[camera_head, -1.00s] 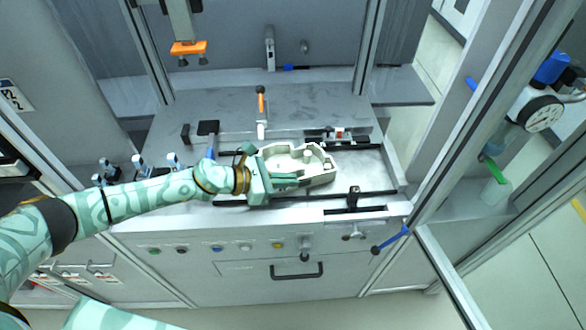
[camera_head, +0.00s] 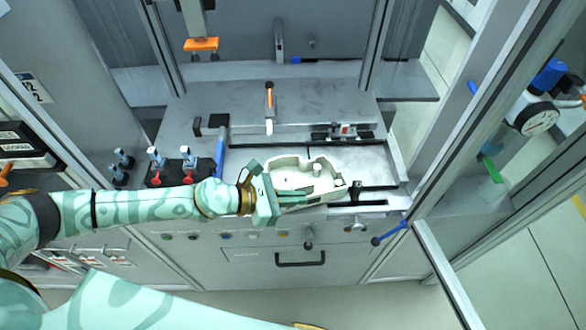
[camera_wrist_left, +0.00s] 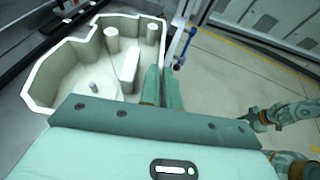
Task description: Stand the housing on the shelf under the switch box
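The housing (camera_head: 318,172) is a pale, open, shallow casting with angled walls and posts inside. It is at the front of the work bench, open side up; whether it touches the bench is unclear. My left gripper (camera_head: 277,196) is shut on its near left wall. In the left wrist view the housing (camera_wrist_left: 85,75) fills the upper left, with its wall between my fingers (camera_wrist_left: 162,85). My right gripper (camera_wrist_left: 252,117) seems to show small at the right of that view, its fingers too small to judge. I cannot clearly identify the switch box or its shelf.
A black box (camera_head: 22,142) is at the left edge. Toggle clamps (camera_head: 172,165) stand left of the housing, an orange-handled clamp (camera_head: 269,105) behind it. A rail fixture (camera_head: 345,133) and a blue-handled lever (camera_head: 390,235) are close by. A frame post (camera_head: 455,150) rises at right.

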